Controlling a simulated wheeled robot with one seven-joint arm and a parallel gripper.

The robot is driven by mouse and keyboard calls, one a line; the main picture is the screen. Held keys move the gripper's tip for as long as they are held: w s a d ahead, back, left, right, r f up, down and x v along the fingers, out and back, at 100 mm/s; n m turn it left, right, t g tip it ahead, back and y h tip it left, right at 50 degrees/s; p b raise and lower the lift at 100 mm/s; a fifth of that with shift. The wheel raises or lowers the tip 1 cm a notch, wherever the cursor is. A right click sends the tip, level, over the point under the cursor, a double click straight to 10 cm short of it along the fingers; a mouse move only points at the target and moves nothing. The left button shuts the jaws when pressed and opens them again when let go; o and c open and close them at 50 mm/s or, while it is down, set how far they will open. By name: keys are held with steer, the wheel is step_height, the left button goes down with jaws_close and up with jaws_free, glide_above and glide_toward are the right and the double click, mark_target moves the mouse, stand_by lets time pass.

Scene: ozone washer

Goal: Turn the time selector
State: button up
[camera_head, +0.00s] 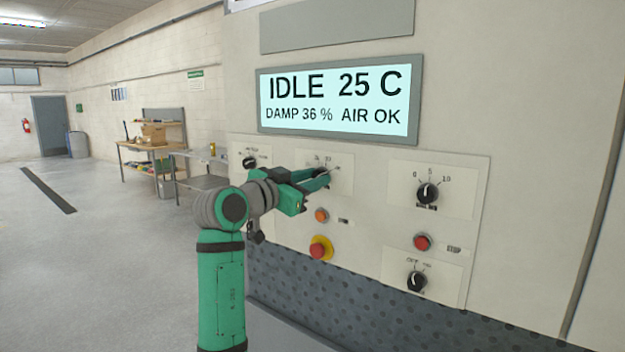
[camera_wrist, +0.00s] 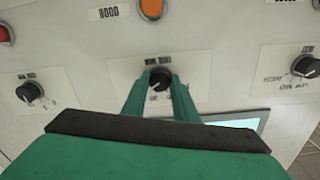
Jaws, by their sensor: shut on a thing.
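My gripper (camera_head: 312,182) reaches the upper middle plate of the white control panel (camera_head: 450,225). Its two green fingers stand on either side of a black rotary knob, one on each side in the wrist view (camera_wrist: 160,90), and are shut on it. The knob (camera_wrist: 160,77) shows between the fingertips there; in the head view the fingers mostly hide it. Its plate (camera_head: 341,186) has a printed scale around the knob, partly covered by my gripper. The label is too small to read surely.
Other black knobs sit at upper left (camera_head: 250,162), upper right (camera_head: 428,193) and lower right (camera_head: 416,281). Below my gripper are an orange button (camera_head: 321,216) and a red emergency button (camera_head: 319,248). A red button (camera_head: 422,242) sits right. The display (camera_head: 338,100) reads IDLE.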

steer(key=shift+n, duration=7.8)
steer(key=o, duration=1.1)
steer(key=shift+c, duration=0.2)
